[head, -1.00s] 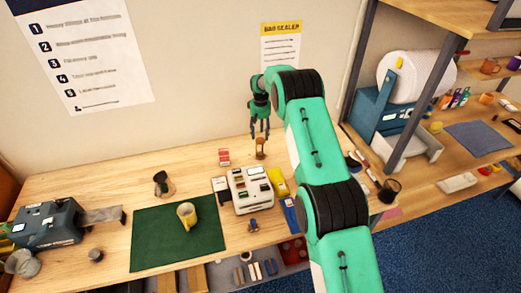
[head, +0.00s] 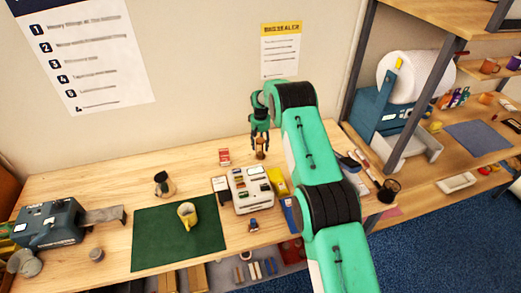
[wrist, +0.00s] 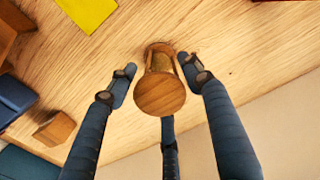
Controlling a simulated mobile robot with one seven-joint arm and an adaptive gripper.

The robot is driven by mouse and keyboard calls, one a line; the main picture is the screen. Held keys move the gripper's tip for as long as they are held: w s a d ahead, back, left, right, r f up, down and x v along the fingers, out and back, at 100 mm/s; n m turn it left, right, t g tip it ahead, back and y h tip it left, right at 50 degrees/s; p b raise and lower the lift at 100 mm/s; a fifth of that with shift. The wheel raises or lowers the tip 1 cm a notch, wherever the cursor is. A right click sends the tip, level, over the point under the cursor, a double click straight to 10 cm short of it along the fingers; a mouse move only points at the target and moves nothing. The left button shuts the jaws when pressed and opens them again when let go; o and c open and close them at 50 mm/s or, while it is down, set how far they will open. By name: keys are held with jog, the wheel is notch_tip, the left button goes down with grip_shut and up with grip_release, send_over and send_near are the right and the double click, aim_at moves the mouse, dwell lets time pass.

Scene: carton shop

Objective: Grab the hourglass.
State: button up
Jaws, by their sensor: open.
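The hourglass (wrist: 160,92) is small, with round wooden ends, and stands on the wooden bench. In the wrist view its top disc faces the camera. In the head view the hourglass (head: 261,154) is small, near the wall behind the white organizer, and partly covered by the fingers. My gripper (wrist: 155,80) is open around it, with one finger on its left, one on its right and a third at its lower side. A narrow gap shows on the left; I cannot tell whether the right finger touches it. My gripper (head: 260,148) points down in the head view.
A red-and-white box (head: 225,157) stands just left of the hourglass. The white organizer (head: 251,190) and a yellow object (head: 277,181) are in front. The wall is close behind.

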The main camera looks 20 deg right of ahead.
aim_at(260, 151)
jog(key=shift+s+f+p, duration=0.1)
jog(key=shift+f+p, duration=0.5)
jog(key=shift+f, duration=1.95)
jog(key=c, duration=1.3)
